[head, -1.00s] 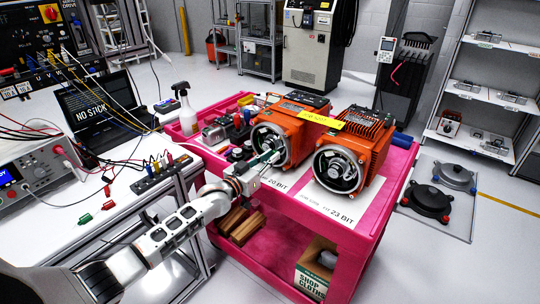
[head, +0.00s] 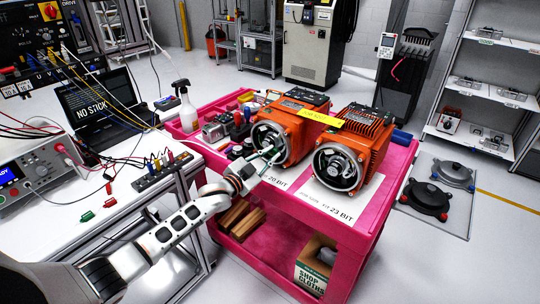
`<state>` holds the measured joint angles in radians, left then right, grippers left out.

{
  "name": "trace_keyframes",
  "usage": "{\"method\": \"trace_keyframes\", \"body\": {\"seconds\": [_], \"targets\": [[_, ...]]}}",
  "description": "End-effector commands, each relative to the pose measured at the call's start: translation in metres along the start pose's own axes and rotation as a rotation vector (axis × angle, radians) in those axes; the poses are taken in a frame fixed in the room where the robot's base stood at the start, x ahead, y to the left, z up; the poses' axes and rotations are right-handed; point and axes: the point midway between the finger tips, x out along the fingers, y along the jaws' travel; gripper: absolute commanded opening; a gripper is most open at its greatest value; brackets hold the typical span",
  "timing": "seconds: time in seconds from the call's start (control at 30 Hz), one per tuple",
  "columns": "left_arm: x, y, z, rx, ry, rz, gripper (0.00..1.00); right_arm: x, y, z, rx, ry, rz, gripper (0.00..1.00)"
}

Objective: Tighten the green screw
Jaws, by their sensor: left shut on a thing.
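Two orange motors stand on the pink cart (head: 382,205): the left motor (head: 292,112) and the right motor (head: 372,135), each with a round open end facing me. Greenish parts show inside the left motor's open end (head: 265,136); I cannot make out a separate green screw there. My left gripper (head: 270,157) is at the lower front of that opening, its fingers pointing toward it. It is shut on a small, slim thing, mostly hidden by the fingers and too small to identify. Whether it touches the motor is unclear. My right gripper is not in view.
A spray bottle (head: 185,108) and small items stand at the cart's back left. The white bench (head: 120,205) at left holds a laptop (head: 98,108), an instrument (head: 35,170) and loose cables.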

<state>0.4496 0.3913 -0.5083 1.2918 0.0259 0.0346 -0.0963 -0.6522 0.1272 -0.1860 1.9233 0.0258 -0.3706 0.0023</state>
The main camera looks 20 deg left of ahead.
Motion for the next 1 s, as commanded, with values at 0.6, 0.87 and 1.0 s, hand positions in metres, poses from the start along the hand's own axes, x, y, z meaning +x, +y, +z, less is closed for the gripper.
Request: {"method": "trace_keyframes", "body": {"seconds": [0.6, 0.87, 1.0], "targets": [[-0.0002, 0.0004, 0.0004, 0.014, 0.0, 0.001, 0.32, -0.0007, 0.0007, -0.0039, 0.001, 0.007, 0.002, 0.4], [-0.0003, 0.0002, 0.0003, 0.014, 0.0, 0.0, 0.32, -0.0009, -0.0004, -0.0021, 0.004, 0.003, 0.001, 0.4], [-0.0061, 0.0007, 0.001, 0.013, -0.001, 0.001, 0.32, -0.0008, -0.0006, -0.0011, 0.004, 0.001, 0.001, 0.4]]}}
